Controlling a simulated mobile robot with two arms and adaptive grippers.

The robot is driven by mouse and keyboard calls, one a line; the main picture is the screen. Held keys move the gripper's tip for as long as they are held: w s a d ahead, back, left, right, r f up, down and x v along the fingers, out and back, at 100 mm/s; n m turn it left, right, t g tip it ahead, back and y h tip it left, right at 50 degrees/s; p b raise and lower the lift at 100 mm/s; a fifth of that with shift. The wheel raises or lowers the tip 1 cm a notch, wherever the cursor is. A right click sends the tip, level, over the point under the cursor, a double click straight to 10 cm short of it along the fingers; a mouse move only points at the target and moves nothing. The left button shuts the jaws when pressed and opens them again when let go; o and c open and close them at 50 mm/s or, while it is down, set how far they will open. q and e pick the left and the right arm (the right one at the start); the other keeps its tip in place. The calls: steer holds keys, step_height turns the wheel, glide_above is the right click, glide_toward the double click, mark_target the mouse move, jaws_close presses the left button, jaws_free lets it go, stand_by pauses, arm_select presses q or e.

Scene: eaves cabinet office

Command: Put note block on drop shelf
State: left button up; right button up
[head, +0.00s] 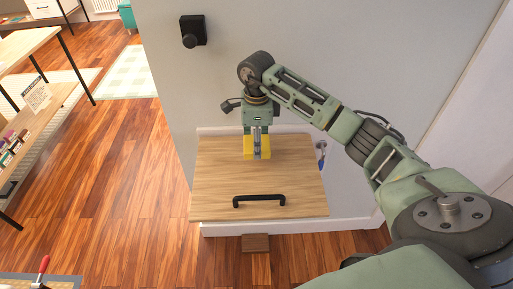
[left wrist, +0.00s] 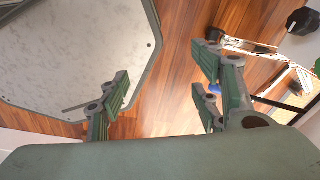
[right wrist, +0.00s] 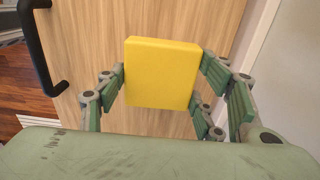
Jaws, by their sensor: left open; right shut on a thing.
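The yellow note block (head: 249,148) is between the fingers of my right gripper (head: 257,142), which is shut on it. It also shows in the right wrist view (right wrist: 161,73), with fingers of my right gripper (right wrist: 160,78) on both sides. The drop shelf (head: 220,178) is a light wooden panel, folded down flat, with a black handle along its front. The block is over the back middle part of the shelf; I cannot tell whether it touches the wood. My left gripper (left wrist: 163,82) is open and empty in the left wrist view and outside the head view.
The shelf's front half around the black handle (head: 259,200) is bare. A grey wall (head: 330,40) rises behind it. Wooden floor (head: 130,190) lies open to the left, with a desk and shelf of small things (head: 40,110) further left.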

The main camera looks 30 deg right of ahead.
steer(key=shift+f, duration=0.3)
step_height(320, 180, down, 3)
steer(key=shift+f+p, duration=0.15)
steer(key=shift+p, duration=0.6)
steer(key=shift+f+b, duration=0.2)
steer(key=shift+b, duration=0.1)
steer(key=o, duration=1.2)
steer(key=shift+r, duration=0.1)
